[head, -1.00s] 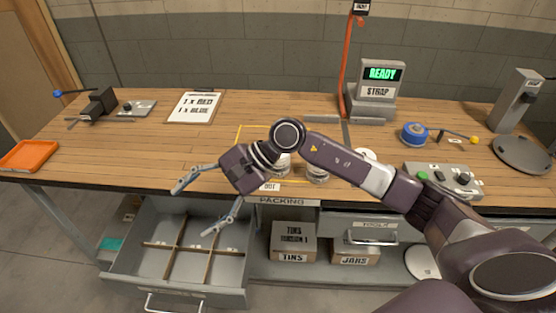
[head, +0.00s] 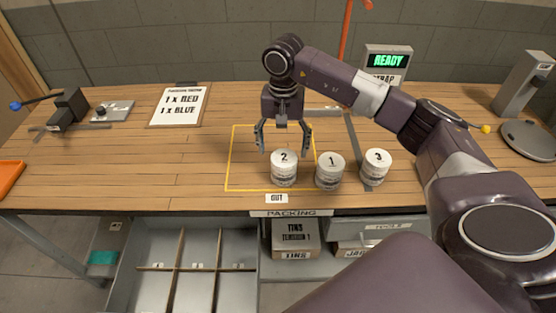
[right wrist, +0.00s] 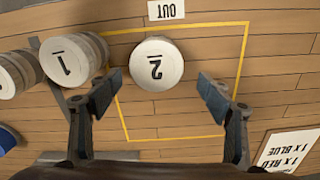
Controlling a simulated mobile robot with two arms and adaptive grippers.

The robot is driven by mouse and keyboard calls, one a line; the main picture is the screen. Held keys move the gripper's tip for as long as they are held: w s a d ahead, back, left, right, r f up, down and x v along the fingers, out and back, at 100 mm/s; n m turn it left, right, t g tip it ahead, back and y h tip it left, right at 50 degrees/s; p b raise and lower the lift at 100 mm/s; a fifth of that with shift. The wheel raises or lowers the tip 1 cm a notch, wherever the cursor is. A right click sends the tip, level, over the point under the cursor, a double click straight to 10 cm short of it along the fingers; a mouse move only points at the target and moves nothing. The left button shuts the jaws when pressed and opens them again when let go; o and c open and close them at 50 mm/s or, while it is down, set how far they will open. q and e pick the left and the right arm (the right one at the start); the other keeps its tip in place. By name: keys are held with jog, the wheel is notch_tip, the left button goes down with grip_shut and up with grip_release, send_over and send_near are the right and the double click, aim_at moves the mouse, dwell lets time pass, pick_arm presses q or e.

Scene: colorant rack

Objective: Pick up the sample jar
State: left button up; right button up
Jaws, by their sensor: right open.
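Three white-lidded jars stand upright in a row near the front of the bench. Jar 2 (head: 284,168) is inside the yellow outlined square, jar 1 (head: 330,171) is at its right edge, and jar 3 (head: 376,166) is further right. I cannot tell which one the task means. My right gripper (head: 284,149) points down, open and empty, above and slightly behind jar 2. In the right wrist view jar 2 (right wrist: 156,64) lies ahead between the spread fingers, and jar 1 (right wrist: 73,60) is just beyond the left finger. My left gripper is out of view.
The yellow outline (head: 229,160) has an OUT label (head: 276,198) in front. A paper order sheet (head: 180,106) lies behind left. A READY display (head: 387,62) stands behind right. An open divided drawer (head: 190,262) is below the bench edge.

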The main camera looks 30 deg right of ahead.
aim_at(284, 156)
jog(key=shift+s+f+p, duration=0.35)
jog(key=shift+f+p, duration=0.05)
jog(key=shift+f, duration=0.2)
jog(key=shift+s+f+p, duration=0.3)
jog(key=shift+f+p, duration=0.05)
jog(key=shift+f, duration=0.2)
notch_tip(284, 156, down, 3)
jog(key=shift+w+r+p, duration=0.15)
jog(key=shift+r+p, duration=0.05)
jog(key=shift+p, duration=0.35)
jog(key=shift+f, duration=0.7)
jog(key=c, duration=0.9)
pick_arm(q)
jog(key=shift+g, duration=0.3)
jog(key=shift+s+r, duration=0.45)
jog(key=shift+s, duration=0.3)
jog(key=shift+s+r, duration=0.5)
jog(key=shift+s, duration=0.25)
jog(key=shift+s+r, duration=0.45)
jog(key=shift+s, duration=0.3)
pick_arm(e)
jog(key=shift+w, duration=0.1)
jog(key=c, duration=0.5)
